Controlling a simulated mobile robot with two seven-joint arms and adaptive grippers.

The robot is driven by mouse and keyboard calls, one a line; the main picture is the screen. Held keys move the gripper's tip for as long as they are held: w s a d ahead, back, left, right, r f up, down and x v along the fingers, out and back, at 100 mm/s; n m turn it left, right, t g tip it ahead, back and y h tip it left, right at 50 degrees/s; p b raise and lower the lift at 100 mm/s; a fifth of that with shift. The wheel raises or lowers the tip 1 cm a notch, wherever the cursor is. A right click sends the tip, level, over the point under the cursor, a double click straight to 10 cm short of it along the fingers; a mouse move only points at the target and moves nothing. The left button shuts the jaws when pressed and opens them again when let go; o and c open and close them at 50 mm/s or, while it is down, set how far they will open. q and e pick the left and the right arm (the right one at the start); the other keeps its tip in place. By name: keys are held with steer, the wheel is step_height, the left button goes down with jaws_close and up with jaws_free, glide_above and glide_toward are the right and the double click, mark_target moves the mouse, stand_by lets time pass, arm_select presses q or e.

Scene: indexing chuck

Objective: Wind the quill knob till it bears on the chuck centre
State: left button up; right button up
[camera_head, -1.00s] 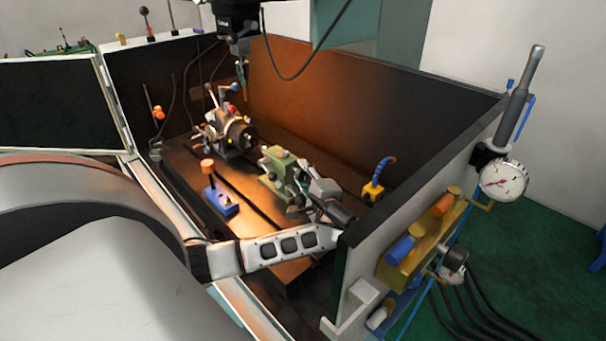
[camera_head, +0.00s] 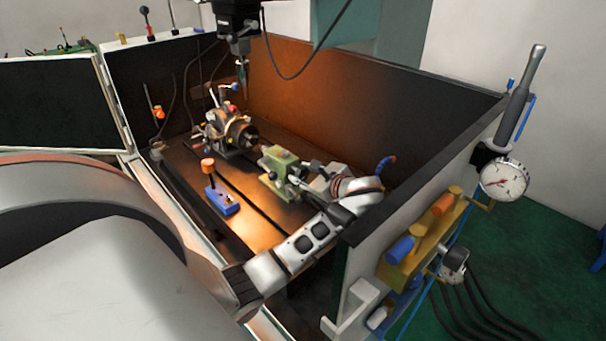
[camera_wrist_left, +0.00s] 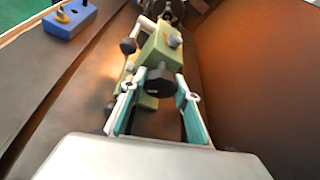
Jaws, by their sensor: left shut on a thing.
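The green tailstock (camera_head: 277,160) stands on the machine table, facing the indexing chuck (camera_head: 240,131); it also shows in the left wrist view (camera_wrist_left: 150,55). Its dark quill knob (camera_wrist_left: 159,83) points towards my left wrist camera. My left gripper (camera_head: 303,180) is at the knob end of the tailstock. In the left wrist view my left gripper (camera_wrist_left: 158,88) has one finger on each side of the knob and is shut on it. I cannot tell whether the quill tip touches the chuck centre. My right gripper is not in view.
A blue block with an orange-topped post (camera_head: 219,201) stands on the table left of the tailstock. Enclosure walls (camera_head: 345,110) surround the table. A spindle head (camera_head: 238,45) hangs above the chuck. A blue-orange hose (camera_head: 385,166) stands close to my left arm.

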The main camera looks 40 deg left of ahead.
arm_select(q)
steer(key=m+g, duration=0.2)
steer(key=m, duration=0.2)
steer(key=shift+d+f+g, duration=0.1)
steer(key=shift+g, duration=0.3)
steer(key=m+g, duration=0.2)
steer(key=m, duration=0.1)
steer(key=m+g+y, duration=0.1)
steer(key=m, duration=0.1)
steer(key=m+g, duration=0.1)
steer(key=m, duration=0.1)
steer(key=shift+s+y, duration=0.1)
steer(key=shift+y, duration=0.3)
steer(key=shift+m+g+y, duration=0.7)
steer(key=shift+m, duration=1.3)
steer(key=o, duration=1.1)
steer(key=shift+r, duration=0.25)
